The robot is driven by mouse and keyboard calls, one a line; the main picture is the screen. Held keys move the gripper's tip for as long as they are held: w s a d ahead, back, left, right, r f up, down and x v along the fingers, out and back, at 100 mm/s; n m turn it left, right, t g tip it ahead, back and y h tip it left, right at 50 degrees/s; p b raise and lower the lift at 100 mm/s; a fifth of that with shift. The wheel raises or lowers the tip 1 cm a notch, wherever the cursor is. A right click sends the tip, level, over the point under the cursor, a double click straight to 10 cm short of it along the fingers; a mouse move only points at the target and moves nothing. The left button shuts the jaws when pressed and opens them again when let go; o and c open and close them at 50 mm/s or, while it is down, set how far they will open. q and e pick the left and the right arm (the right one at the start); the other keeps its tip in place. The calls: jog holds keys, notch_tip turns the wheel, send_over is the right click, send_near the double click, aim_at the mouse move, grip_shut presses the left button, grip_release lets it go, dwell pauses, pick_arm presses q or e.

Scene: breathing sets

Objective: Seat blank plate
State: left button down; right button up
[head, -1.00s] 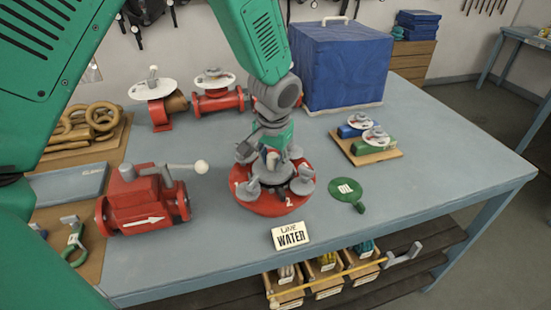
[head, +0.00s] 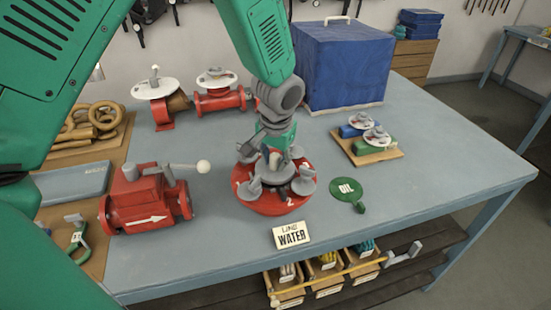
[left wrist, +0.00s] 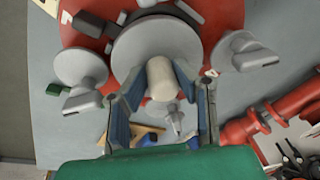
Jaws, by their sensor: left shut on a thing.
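The blank plate (left wrist: 150,40) is a grey disc with a cream knob (left wrist: 160,80). In the left wrist view it lies over the red round flange (left wrist: 215,25), between grey swing clamps. My left gripper (head: 274,158) is directly above the flange and shut on the plate's knob, with a finger on either side (left wrist: 163,88). In the head view the gripper and clamps hide most of the plate. I cannot tell whether its underside touches the flange face. The red flange (head: 262,206) sits on the table. My right gripper is not in view.
A red valve (head: 145,205) with a lever stands left of the flange. A "LINE WATER" sign (head: 291,235) is in front and a green OIL tag (head: 345,190) lies to the right. A blue covered box (head: 345,65) stands behind.

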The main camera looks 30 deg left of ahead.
pick_arm(q)
jog(key=shift+d+r, duration=0.1)
jog(key=shift+d, duration=0.25)
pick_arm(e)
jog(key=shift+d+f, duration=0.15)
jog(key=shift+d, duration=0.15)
pick_arm(q)
jog(key=shift+a, duration=0.2)
jog(key=shift+a+p, duration=0.3)
jog(key=shift+a, duration=0.3)
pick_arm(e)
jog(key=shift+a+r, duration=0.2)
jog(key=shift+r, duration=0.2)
pick_arm(q)
jog(key=shift+d, duration=0.1)
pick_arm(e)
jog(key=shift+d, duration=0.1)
pick_arm(q)
jog(key=shift+d+p, duration=0.1)
jog(key=shift+p, duration=0.25)
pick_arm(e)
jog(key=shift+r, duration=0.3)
pick_arm(q)
jog(key=shift+f+b, duration=0.4)
jog(key=shift+f, duration=0.4)
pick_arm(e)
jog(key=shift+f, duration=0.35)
pick_arm(q)
jog(key=c, duration=1.2)
grip_release()
